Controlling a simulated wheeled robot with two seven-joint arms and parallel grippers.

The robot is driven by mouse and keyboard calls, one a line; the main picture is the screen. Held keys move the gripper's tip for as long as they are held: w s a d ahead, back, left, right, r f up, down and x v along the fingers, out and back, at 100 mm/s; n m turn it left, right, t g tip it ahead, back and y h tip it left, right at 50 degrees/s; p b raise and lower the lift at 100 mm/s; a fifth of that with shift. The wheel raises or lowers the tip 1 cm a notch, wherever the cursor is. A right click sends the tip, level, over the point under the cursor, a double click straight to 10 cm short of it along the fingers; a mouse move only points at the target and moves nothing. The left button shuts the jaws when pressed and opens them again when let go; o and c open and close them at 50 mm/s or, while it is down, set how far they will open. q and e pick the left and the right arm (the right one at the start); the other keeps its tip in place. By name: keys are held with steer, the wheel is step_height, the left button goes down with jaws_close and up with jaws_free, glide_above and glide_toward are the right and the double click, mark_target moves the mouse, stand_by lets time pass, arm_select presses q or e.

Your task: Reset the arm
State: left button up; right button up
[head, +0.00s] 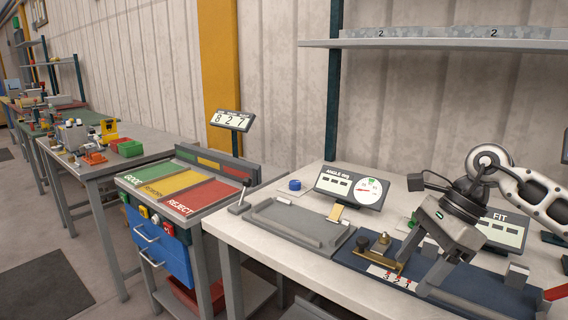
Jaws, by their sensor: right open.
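The panel bender (345,252) is a dark blue base on the white workbench (262,244). It carries a brass clamp block (377,261) with knobs and a white scale marked 3 2 1 (393,279). A grey bar runs along its front right, and a red piece (556,292) shows at the far right edge. Which part is its arm is hard to tell. My right gripper (412,275) comes in from the right, tilted down over the bender, just right of the brass block. It is open, with nothing seen between its fingers. It hides part of the bender. My left gripper is out of view.
A grey tray (290,232) lies left of the bender. An ANGLE display (350,188) and a FIT display (503,231) stand behind it. A GOOD/REJECT cart (208,196) stands to the left. A shelf (430,43) hangs above. The bench's front left is clear.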

steer(key=s+a+f+m+t+y, duration=0.1)
steer(key=s+a+m+y, duration=0.2)
steer(key=a+m+y, duration=0.6)
steer(key=s+a+f+m+t+y, duration=0.1)
steer(key=s+a+m+y, duration=0.3)
steer(key=a, duration=0.8)
steer(key=w+d+f+m+t+h, duration=0.1)
steer(key=d+f+m+t+h, duration=0.35)
steer(key=m, duration=0.85)
steer(key=d+f+m+t+h, duration=0.2)
steer(key=f+m+t+h, duration=0.4)
steer(key=m+t, duration=0.6)
steer(key=s+d+f+m+g+h, duration=0.2)
steer(key=s+f+m+g, duration=0.2)
steer(key=s+f+m, duration=0.2)
steer(key=s+d+f+m+g+h, duration=0.3)
steer(key=s+f+m, duration=0.3)
steer(key=f, duration=0.3)
steer(key=shift+f+m+g, duration=0.2)
steer(key=shift+m+g, duration=0.25)
steer(key=shift+m, duration=0.15)
